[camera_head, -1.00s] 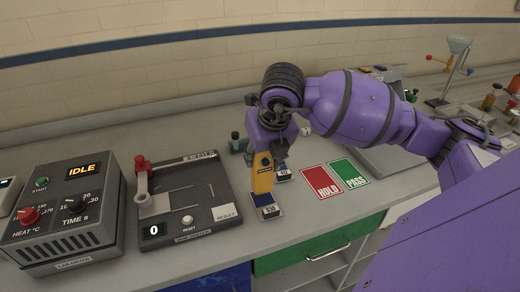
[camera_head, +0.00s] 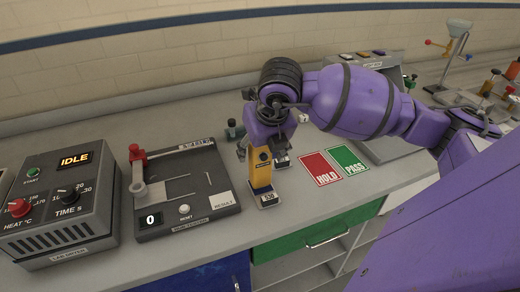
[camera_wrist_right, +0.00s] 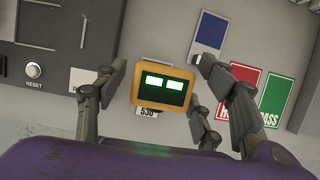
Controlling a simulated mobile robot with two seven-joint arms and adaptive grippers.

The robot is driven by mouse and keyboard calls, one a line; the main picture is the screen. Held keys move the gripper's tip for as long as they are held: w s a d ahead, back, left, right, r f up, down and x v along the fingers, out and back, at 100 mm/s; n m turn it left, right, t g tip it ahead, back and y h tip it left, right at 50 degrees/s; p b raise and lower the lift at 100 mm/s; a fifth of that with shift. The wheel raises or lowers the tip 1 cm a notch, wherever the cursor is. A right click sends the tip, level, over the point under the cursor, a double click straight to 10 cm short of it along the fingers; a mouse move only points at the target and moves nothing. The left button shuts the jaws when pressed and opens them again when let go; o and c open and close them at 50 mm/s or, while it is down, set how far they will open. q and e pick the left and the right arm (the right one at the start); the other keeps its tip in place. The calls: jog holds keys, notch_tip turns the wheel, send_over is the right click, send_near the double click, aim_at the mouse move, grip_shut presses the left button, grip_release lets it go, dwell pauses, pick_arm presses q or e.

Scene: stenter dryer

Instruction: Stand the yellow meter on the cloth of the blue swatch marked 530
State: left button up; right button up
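The yellow meter (camera_head: 261,173) stands upright over the blue swatch marked 530 (camera_head: 269,199). Its base hides most of the cloth, and only the label end shows clearly. In the right wrist view the meter (camera_wrist_right: 164,86) shows its dark face with two lit panels from above, and the 530 label (camera_wrist_right: 148,113) sticks out beside it. My right gripper (camera_head: 260,150) is around the meter with its fingers spread. In the right wrist view its fingers stand apart from the meter's sides, with gaps. My left gripper is out of view.
Another blue swatch (camera_wrist_right: 207,32) lies close behind the meter. The red HOLD card (camera_head: 321,168) and green PASS card (camera_head: 348,160) lie to the right. A grey tester (camera_head: 185,190) and the lab dryer (camera_head: 62,212) stand to the left. The counter's front edge is near.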

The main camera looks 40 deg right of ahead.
jog(key=v, duration=1.2)
